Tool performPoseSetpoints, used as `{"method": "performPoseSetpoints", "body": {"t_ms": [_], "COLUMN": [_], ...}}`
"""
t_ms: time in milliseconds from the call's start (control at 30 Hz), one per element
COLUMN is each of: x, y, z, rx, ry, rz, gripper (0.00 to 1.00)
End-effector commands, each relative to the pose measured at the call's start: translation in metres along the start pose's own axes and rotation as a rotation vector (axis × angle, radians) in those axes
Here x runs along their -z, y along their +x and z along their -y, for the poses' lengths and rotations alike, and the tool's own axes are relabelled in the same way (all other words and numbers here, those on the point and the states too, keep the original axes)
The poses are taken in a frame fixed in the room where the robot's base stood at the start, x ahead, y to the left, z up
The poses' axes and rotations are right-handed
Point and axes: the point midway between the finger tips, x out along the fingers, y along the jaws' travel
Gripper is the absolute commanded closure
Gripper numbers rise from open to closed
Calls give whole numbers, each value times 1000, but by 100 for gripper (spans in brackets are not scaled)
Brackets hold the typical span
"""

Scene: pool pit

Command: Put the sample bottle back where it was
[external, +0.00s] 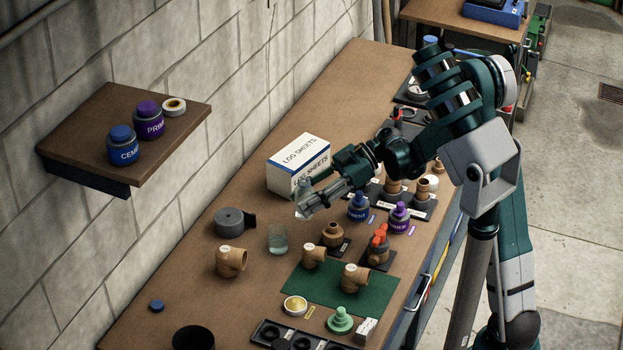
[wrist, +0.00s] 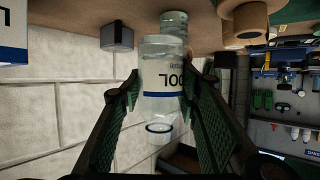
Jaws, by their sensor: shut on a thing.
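The sample bottle (wrist: 162,75) is clear, with a white label and a blue band. My gripper (wrist: 160,92) is shut on it, with one dark green finger on each side. The wrist view is upside down, so the bottle's ringed mouth, at the bottom of that picture, points up. In the external view my gripper (external: 306,203) is in front of the log sheets box and appears raised over the bench (external: 190,288); the bottle is hard to make out there. A clear glass jar (external: 278,238) stands on the bench nearby, also in the wrist view (wrist: 174,22).
The log sheets box (external: 299,163) stands behind my gripper. A grey fitting (external: 230,222), brown pipe fittings (external: 232,261), and blue (external: 358,208) and purple (external: 399,217) bottles stand around. A green mat (external: 335,290) is in front. A blue cap (external: 156,306) lies at left on clear bench.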

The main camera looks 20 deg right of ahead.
Motion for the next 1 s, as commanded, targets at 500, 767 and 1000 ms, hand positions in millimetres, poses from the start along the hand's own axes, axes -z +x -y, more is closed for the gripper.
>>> {"method": "performPoseSetpoints", "body": {"t_ms": [500, 767, 1000], "x": [25, 54, 75], "y": [-10, -22, -27], "z": [0, 0, 1], "rx": [0, 0, 3], "ry": [0, 0, -1], "rz": [0, 0, 0], "gripper": [81, 81, 81]}}
